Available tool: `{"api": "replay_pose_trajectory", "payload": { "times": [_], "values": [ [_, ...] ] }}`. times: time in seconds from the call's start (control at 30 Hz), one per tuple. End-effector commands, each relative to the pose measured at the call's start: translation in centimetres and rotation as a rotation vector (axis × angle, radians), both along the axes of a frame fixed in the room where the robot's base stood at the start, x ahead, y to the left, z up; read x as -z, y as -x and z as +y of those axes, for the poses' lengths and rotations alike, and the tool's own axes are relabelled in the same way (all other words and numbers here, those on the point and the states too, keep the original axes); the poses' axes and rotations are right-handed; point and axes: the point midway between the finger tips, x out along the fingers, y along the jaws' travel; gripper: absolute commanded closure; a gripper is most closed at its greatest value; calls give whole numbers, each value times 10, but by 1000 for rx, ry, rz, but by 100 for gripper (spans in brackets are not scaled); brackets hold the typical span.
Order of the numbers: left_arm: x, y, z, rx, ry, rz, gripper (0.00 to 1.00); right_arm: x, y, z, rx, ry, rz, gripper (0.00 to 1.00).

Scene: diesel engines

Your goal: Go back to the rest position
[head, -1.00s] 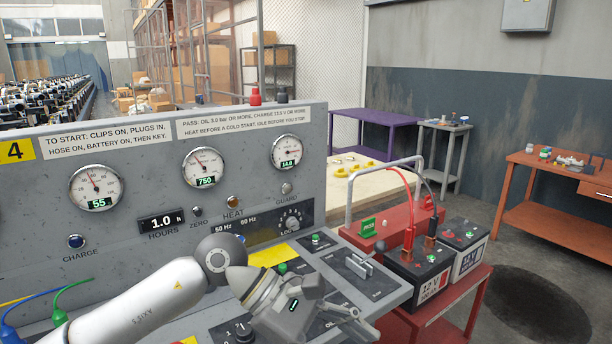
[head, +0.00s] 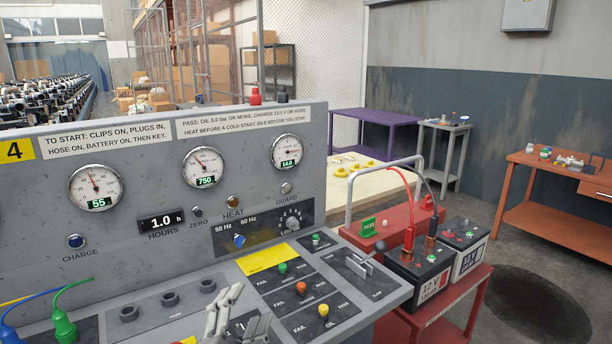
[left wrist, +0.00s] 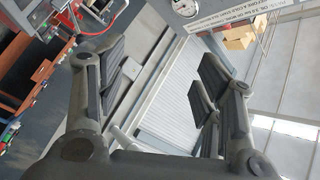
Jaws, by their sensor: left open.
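My left gripper (head: 236,322) shows at the bottom edge of the head view, in front of the lower desk of the grey test panel (head: 150,225). Only its fingers show there; the rest is cut off by the frame. In the left wrist view its two dark fingers (left wrist: 165,85) stand apart, with nothing between them. The gripper is open and empty. My right gripper is not in view.
The sloped desk carries switches with green, orange and yellow caps (head: 301,287) and a lever (head: 362,257). Batteries (head: 418,272) stand on a red cart at the right. Open floor lies beyond.

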Motion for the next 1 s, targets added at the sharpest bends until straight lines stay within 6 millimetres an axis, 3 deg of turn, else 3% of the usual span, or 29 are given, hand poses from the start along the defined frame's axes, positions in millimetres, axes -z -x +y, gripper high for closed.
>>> {"api": "replay_pose_trajectory", "payload": {
  "times": [0.03, 0.1, 0.17, 0.3, 0.5, 0.67, 1.0],
  "values": [
    [33, 10, 16, -49, 74, 135, 39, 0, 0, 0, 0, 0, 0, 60],
    [78, 28, 36, -120, 171, 318, 39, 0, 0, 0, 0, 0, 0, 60],
    [115, 49, 51, -184, 248, 473, 39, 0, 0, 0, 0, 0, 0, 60],
    [186, 113, 76, -331, 399, 799, 39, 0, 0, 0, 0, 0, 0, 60],
    [242, 203, 91, -500, 530, 1139, 39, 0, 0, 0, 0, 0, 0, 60],
    [264, 270, 96, -620, 596, 1355, 39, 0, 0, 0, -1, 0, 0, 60],
    [377, 255, 93, -635, 579, 1398, 39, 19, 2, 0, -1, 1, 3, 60]
  ]
}}
